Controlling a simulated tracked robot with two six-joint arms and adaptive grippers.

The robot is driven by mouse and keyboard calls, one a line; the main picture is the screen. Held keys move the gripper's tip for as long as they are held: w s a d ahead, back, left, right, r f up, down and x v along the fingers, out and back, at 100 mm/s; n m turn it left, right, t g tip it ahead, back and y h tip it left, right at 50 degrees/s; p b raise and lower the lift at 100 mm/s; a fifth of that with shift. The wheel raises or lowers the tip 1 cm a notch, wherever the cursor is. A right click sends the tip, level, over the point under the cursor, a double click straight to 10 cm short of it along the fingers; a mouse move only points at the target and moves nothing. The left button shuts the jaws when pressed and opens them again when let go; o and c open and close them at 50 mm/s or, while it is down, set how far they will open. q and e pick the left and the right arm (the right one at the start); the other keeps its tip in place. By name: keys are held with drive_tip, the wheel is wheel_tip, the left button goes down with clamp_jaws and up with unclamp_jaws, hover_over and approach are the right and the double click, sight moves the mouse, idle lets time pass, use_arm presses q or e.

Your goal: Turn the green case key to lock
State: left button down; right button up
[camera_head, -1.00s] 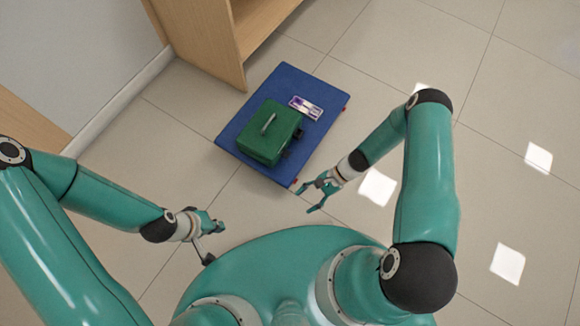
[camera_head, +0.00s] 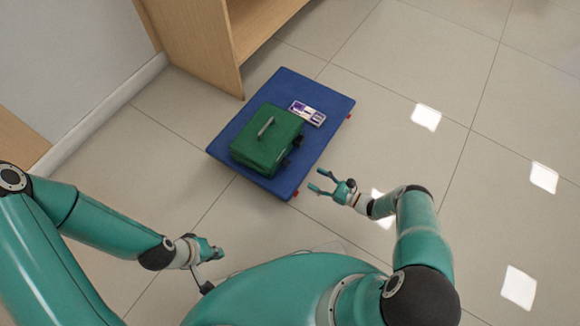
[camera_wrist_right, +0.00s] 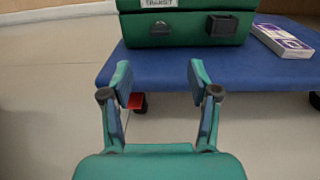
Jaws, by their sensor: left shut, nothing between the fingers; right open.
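The green case (camera_head: 266,140) lies on a low blue platform, its handle on top. In the right wrist view, the case's front side (camera_wrist_right: 190,28) shows a label reading "TRANSIT", a small grey half-round piece (camera_wrist_right: 160,27) that may be the key, and a dark square block (camera_wrist_right: 220,26) to its right. My right gripper (camera_head: 314,180) is open and empty, beside the platform's near right edge and apart from the case. It also shows in the right wrist view (camera_wrist_right: 160,80). My left gripper (camera_head: 220,253) is shut and empty at lower left, away from the case.
The blue platform (camera_head: 226,146) stands on small wheels, with red pieces at its corners. A white and purple packet (camera_head: 307,113) lies on it beyond the case. A wooden cabinet (camera_head: 190,45) stands behind at left. The tiled floor (camera_head: 400,70) to the right is clear.

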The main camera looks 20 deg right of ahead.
sight(285, 163)
drive_tip(key=b+x, duration=0.1)
drive_tip(key=x, duration=1)
